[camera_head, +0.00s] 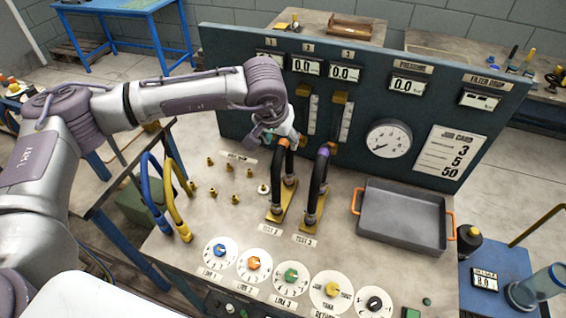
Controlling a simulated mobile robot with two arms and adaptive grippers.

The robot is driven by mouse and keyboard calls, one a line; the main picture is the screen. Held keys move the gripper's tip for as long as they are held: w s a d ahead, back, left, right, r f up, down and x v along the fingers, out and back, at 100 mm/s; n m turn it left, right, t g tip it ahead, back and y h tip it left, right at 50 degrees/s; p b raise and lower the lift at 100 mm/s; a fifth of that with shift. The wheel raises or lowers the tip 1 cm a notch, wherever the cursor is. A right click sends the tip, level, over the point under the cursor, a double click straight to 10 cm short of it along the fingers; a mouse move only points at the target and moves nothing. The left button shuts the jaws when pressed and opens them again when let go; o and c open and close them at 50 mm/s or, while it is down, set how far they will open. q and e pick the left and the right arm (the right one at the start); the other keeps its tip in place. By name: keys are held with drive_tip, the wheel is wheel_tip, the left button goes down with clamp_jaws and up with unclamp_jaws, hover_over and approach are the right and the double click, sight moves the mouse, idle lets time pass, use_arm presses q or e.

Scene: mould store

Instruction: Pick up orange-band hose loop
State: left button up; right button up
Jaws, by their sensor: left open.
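The orange-band hose loop (276,175) is a black hose arch with an orange band near its top. It stands upright on a brass-coloured plate on the bench, labelled as a test station. My left gripper (287,137) reaches in from the upper left and is at the top of this loop, by the orange band. It is open. The wrist partly hides the fingers, so I cannot tell whether they touch the hose. A similar loop with a purple band (316,181) stands just to the right. My right gripper is not in view.
A dark gauge panel (420,110) rises close behind the loops. A grey tray (403,240) with orange handles lies to the right. Blue (152,195) and yellow (176,205) hoses and several brass fittings are at left. Dials line the front.

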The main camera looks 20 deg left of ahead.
sight(282, 143)
use_arm(q)
drive_tip(key=p+x, duration=0.1)
drive_tip(key=x, duration=0.2)
drive_tip(key=shift+d+f, duration=0.1)
drive_tip(key=shift+w+f, duration=0.1)
drive_tip(key=shift+f, duration=0.05)
clamp_jaws()
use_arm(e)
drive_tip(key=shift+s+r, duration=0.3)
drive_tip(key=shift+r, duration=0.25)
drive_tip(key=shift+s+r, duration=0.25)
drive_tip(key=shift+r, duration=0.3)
